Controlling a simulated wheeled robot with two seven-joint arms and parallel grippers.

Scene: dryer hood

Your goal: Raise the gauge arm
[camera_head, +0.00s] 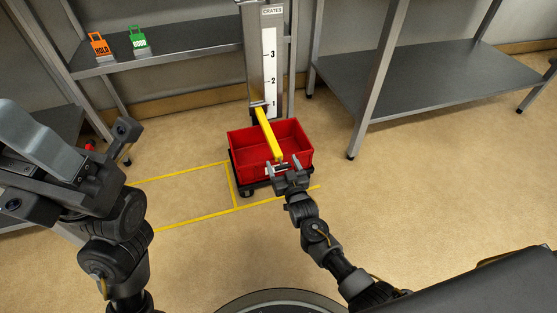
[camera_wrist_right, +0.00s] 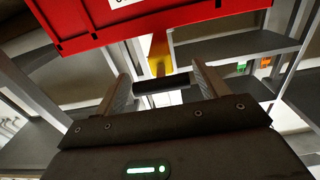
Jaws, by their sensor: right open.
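The yellow gauge arm (camera_head: 268,133) reaches forward from a post with a numbered scale (camera_head: 270,75), low near the 1 mark, over a red crate (camera_head: 248,158). My right gripper (camera_head: 285,168) is at the arm's front end, by the crate's near rim. In the right wrist view, the open fingers (camera_wrist_right: 162,90) stand on either side of a dark crossbar at the end of the yellow gauge arm (camera_wrist_right: 160,52). Whether either finger touches the bar is unclear. My left gripper (camera_head: 75,165) is at the left, away from the gauge; its jaws cannot be made out.
The crate sits on a dark wheeled base (camera_head: 247,190) beside yellow floor lines (camera_head: 190,173). A left shelf (camera_head: 180,40) holds an orange HOLD tag (camera_head: 100,46) and a green GOOD tag (camera_head: 138,41). A grey metal shelf (camera_head: 430,80) stands at right. Floor in front is clear.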

